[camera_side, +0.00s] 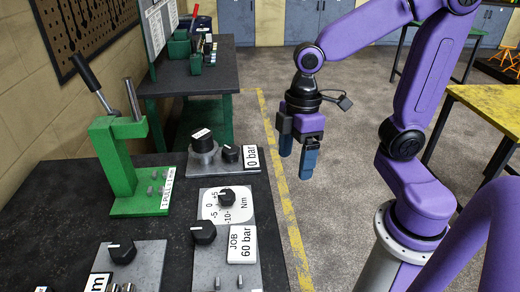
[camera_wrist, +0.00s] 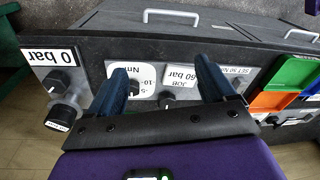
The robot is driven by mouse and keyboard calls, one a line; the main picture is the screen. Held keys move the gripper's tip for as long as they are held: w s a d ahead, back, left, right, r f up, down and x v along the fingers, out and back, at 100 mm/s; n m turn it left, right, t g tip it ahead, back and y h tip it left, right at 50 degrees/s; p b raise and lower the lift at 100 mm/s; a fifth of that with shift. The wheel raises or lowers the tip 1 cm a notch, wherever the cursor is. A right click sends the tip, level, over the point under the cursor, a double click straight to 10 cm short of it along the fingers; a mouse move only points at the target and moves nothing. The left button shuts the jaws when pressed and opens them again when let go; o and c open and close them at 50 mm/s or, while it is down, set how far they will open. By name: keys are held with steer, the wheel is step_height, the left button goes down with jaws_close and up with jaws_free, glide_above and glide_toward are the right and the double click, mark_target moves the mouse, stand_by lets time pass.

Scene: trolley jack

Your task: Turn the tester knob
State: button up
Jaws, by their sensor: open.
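A dial plate marked Nm with a scale around +5, 0, -5 and -10 carries a black knob (camera_side: 226,196) with a white line; which knob is the tester's is not labelled. In the wrist view this knob (camera_wrist: 133,88) shows close beside the left finger, partly hidden. My gripper (camera_side: 297,158) is open and empty, pointing down to the right of the bench and higher than the knobs, apart from them. In the wrist view its two blue fingers (camera_wrist: 162,66) stand wide apart.
The dark bench (camera_side: 60,190) also holds a 0 bar unit (camera_side: 204,150) with two black knobs, a JOB 60 bar knob (camera_side: 203,233), another black knob (camera_side: 122,250), and a green lever press (camera_side: 115,160). Coloured bins (camera_wrist: 285,85) show at right in the wrist view.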

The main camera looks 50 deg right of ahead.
steer(key=w+d+r+n+y, duration=0.1)
steer(key=w+d+r+n, duration=0.15)
steer(key=w, duration=1.15)
steer(key=n+y, duration=0.2)
steer(key=n, duration=0.1)
glide_toward(231, 149)
steer(key=shift+t, duration=0.3)
steer(key=x, duration=0.8)
steer(key=shift+s+a+f, duration=0.1)
steer(key=shift+s+f, duration=0.15)
steer(key=shift+f, duration=0.1)
steer(key=c, duration=1.1)
